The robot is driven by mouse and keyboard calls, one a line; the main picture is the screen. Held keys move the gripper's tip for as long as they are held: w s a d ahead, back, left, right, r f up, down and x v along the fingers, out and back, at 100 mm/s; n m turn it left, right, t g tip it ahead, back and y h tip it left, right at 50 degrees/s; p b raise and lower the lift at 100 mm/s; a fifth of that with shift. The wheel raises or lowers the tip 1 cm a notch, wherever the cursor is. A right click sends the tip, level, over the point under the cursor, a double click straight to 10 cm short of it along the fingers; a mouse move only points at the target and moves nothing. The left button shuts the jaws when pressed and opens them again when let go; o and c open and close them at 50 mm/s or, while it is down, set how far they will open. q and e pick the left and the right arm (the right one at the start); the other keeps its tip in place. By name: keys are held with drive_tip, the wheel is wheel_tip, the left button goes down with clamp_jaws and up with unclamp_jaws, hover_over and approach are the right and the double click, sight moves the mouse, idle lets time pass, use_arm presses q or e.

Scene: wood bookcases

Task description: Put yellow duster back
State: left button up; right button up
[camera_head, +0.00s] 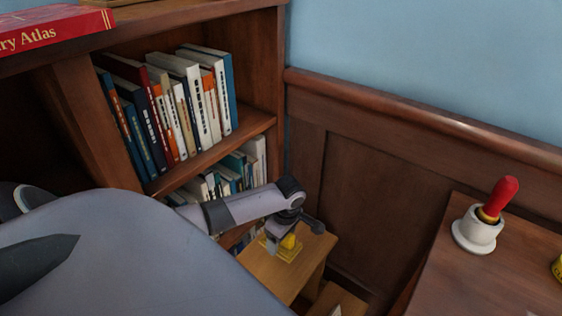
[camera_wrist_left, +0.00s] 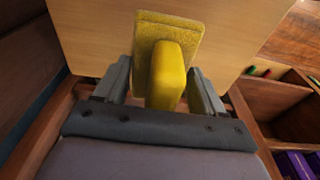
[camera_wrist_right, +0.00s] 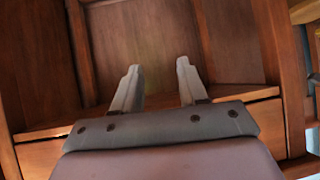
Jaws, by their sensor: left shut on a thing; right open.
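The yellow duster (camera_head: 289,243) is at the small light wood table (camera_head: 267,268) beside the bookcase. In the left wrist view the duster (camera_wrist_left: 166,75) has a flat base and a raised block handle. My left gripper (camera_head: 283,236) is shut on that handle, with one finger on each side; its fingers also show in the left wrist view (camera_wrist_left: 160,85). The duster's base lies against or just above the tabletop; I cannot tell which. My right gripper (camera_wrist_right: 157,80) is open and empty, in front of brown wood panelling, and is not in the head view.
A bookcase (camera_head: 210,160) with rows of books stands left of the table. A red atlas (camera_head: 50,30) lies on its top. At right, a brown desk (camera_head: 490,270) holds a white cup (camera_head: 478,230) with a red-handled object (camera_head: 498,197). Panelled wall stands behind.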

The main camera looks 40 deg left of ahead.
sight(281, 250)
use_arm(q)
drive_tip(key=shift+f+b, duration=1)
drive_tip(key=shift+f, duration=2)
drive_tip(key=shift+f, duration=0.2)
drive_tip(key=o, duration=1)
drive_tip(key=shift+r, duration=0.1)
